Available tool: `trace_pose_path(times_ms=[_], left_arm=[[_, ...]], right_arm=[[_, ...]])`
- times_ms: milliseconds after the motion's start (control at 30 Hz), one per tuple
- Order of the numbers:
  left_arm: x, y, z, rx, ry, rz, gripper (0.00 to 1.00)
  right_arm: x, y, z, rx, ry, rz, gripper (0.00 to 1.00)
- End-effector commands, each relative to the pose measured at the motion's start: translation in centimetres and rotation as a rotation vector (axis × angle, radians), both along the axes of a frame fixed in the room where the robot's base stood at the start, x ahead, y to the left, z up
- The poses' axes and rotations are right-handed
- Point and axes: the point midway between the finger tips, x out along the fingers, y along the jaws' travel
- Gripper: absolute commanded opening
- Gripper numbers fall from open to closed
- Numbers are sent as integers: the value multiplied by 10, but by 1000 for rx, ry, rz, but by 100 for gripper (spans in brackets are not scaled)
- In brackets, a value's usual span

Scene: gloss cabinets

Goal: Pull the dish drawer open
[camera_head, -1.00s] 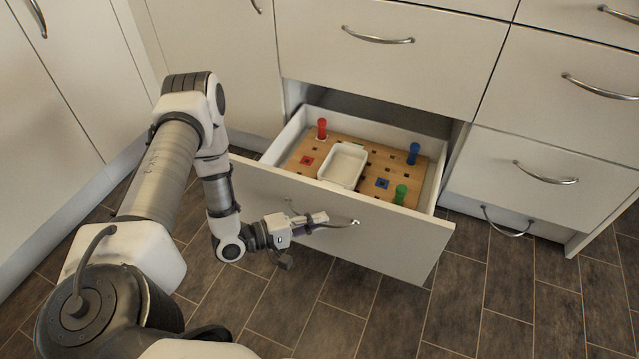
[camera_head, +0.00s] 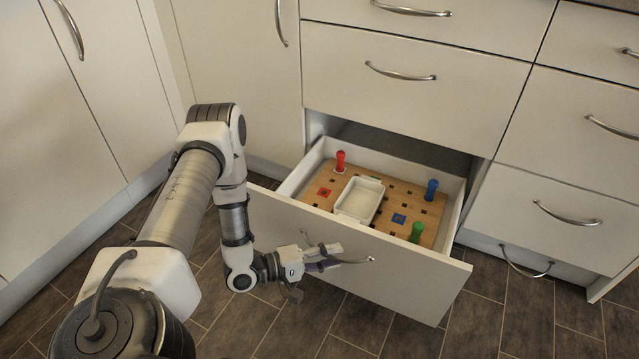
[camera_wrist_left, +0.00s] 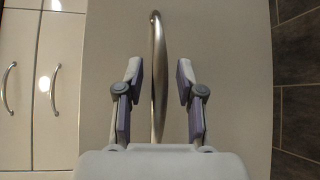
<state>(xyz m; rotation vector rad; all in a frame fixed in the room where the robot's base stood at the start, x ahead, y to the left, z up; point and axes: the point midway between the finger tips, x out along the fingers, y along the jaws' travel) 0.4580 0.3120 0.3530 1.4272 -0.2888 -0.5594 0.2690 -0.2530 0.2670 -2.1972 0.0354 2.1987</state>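The dish drawer (camera_head: 410,285) is pulled well out, below a closed wide drawer. Its board holds a white rectangular dish (camera_head: 348,212), red, blue and green pegs, and coloured squares. Its curved metal handle (camera_head: 366,261) is on the front panel, partly hidden by my left gripper (camera_head: 330,258). In the left wrist view the handle (camera_wrist_left: 157,70) runs between the two spread fingers of the left gripper (camera_wrist_left: 160,85), with a gap on each side. The gripper is open around the handle. My right gripper is not in view.
Closed drawers stand above (camera_head: 400,70) and to the right (camera_head: 545,215), with metal handles. A low handle (camera_head: 525,268) is near the floor at the right. Tall cabinet doors (camera_head: 75,110) are at the left. The tiled floor (camera_head: 490,320) in front is clear.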

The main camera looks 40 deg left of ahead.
Motion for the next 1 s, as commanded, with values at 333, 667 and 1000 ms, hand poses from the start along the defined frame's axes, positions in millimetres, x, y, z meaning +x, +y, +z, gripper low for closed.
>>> trace_pose_path(times_ms=[333,667,1000], left_arm=[[-55,37,10,-2,-2,11,37],[-94,60,16,-2,-2,3,37],[-99,61,16,0,0,0,37]], right_arm=[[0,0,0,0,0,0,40],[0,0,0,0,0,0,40],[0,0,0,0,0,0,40]])
